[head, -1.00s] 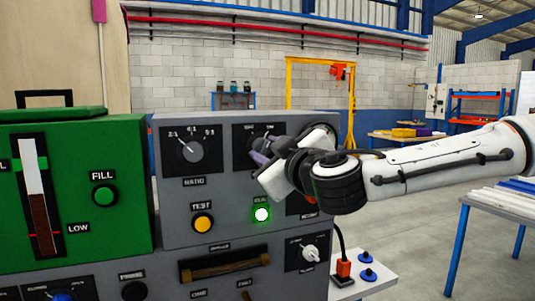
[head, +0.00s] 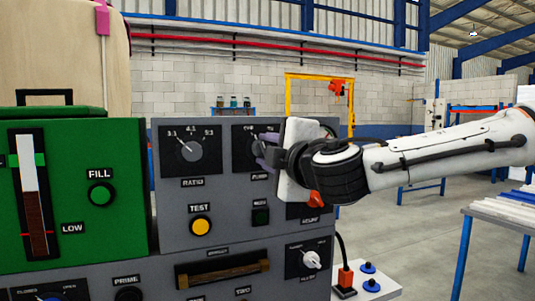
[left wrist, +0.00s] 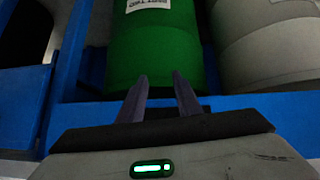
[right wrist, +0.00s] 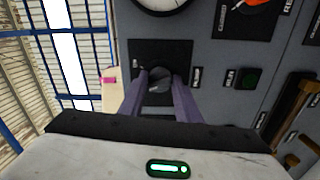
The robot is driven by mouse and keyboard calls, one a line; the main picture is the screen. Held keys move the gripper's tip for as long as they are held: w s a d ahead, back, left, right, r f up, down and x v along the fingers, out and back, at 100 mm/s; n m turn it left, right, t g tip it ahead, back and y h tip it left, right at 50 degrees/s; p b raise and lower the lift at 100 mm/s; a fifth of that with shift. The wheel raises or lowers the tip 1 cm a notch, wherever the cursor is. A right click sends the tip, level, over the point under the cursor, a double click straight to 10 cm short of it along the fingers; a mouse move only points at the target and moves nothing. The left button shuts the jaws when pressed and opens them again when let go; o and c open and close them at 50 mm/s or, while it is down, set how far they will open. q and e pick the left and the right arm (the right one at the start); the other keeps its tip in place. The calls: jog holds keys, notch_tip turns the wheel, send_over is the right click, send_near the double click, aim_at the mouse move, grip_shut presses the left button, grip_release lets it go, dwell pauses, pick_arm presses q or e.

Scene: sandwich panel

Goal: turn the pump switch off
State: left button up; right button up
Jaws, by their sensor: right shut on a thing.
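The pump switch (right wrist: 158,82) is a dark round knob on a black plate, at the middle of the right wrist view, with its label beside it. In the head view its plate (head: 241,134) shows on the grey panel, and the knob is mostly hidden. My right gripper (head: 266,151) is at the switch, its purple fingers shut on the knob, one on each side in the right wrist view. The lamp (head: 261,216) below the switch is dark. My left gripper (left wrist: 160,82) is open and empty, in front of a green drum (left wrist: 150,45).
The ratio knob (head: 190,147) is left of the pump switch, the yellow test button (head: 201,227) below it. A green box with a fill button (head: 101,194) stands at the left. Another rotary knob (head: 311,259) is at lower right.

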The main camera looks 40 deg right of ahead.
jog(key=shift+n, duration=0.6)
jog(key=o, duration=1.1)
jog(key=shift+c, duration=0.2)
jog(key=b+v, duration=0.1)
jog(key=v, duration=0.9)
jog(key=shift+s, duration=0.15)
